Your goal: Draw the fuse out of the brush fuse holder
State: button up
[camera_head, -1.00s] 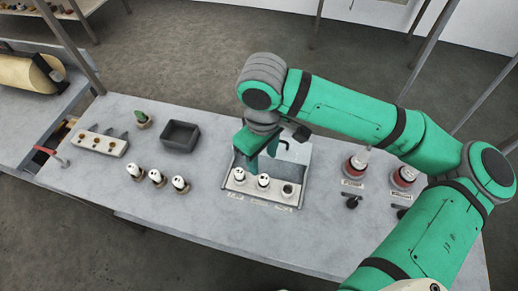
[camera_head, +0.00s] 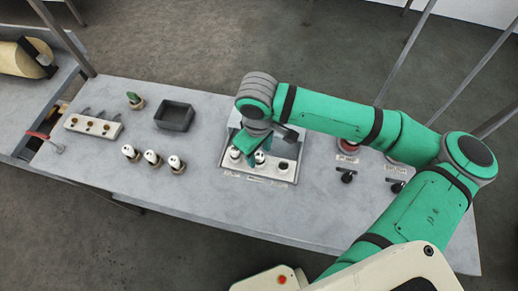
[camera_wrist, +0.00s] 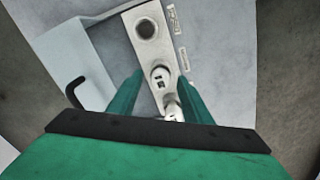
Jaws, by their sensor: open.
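The fuse holder is a pale block (camera_head: 281,177) with a row of sockets, set in a grey open box on the bench. In the head view, a white-topped fuse (camera_head: 235,153) stands at its left, another (camera_head: 259,158) in the middle, and an empty dark socket (camera_head: 282,165) at its right. My gripper (camera_wrist: 159,78) is open over the block. In the wrist view, the middle fuse (camera_wrist: 160,76) shows between the fingertips, with the other fuse (camera_wrist: 172,107) closer to the palm; the empty socket (camera_wrist: 146,29) lies beyond. Labels are too small to read; contact with a fuse cannot be told.
Several loose white-topped fuses (camera_head: 152,158) stand left of the holder. A dark grey bin (camera_head: 174,116), a pale rack (camera_head: 92,126) and a green-topped piece (camera_head: 134,100) lie farther left. Black-handled switches (camera_head: 348,176) are at the right. The bench front is clear.

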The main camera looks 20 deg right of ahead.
aim_at(259, 155)
grip_shut()
jog(key=shift+r, duration=2.95)
jog(key=shift+r, duration=0.15)
jog(key=shift+r, duration=1.4)
